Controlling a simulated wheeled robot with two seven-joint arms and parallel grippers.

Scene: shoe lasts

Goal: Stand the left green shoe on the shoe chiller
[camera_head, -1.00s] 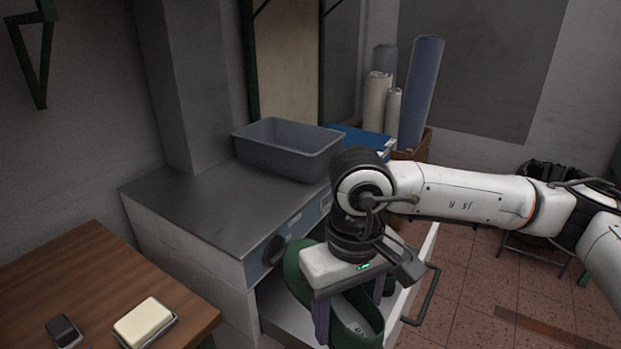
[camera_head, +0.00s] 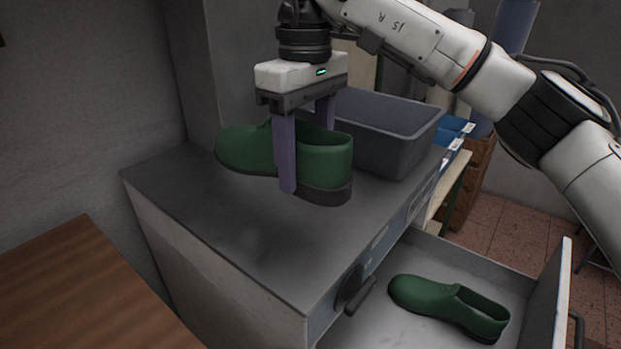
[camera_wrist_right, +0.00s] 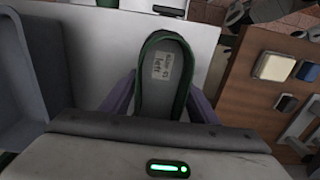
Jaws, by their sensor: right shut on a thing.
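The green shoe (camera_head: 245,150) is held level over the top of the shoe chiller (camera_head: 190,205), its toe to the left in the head view. I cannot tell for sure whether its sole is clear of the top. My right gripper (camera_head: 306,160) is shut on it, one finger on each side near the heel. In the right wrist view the shoe (camera_wrist_right: 165,85) shows an insole label that seems to read "left". A second green shoe (camera_head: 440,300) lies in the chiller's open drawer (camera_head: 400,330). My left gripper is not in view.
A grey bin (camera_head: 395,135) stands on the chiller top, close behind and right of the held shoe. The front left of the top is clear. A wooden table (camera_head: 70,290) is at the lower left. The drawer juts out at the lower right.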

